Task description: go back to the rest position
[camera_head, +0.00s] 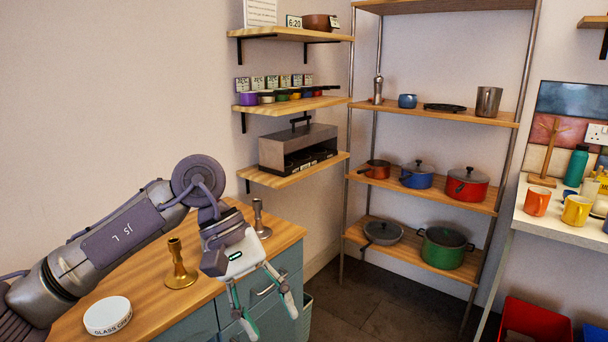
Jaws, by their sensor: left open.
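My left gripper (264,302) hangs in front of the blue-grey cabinet, past the front edge of its wooden top (150,292). Its two green-and-grey fingers are spread apart, pointing down, with nothing between them. My left arm reaches in from the left over the wooden top. A brass candlestick (180,268) stands on the top just left of the gripper. A darker candlestick (259,220) stands behind the gripper near the wall. A round white tin (108,316) with lettering on it sits at the front left of the top. My right gripper does not show.
Wall shelves (292,104) hold small pots and a metal box (298,146). A tall rack (438,188) with pans stands in the corner. A white counter (560,222) with mugs is at the right. A red bin (535,320) stands on the floor; dark floor before the rack is open.

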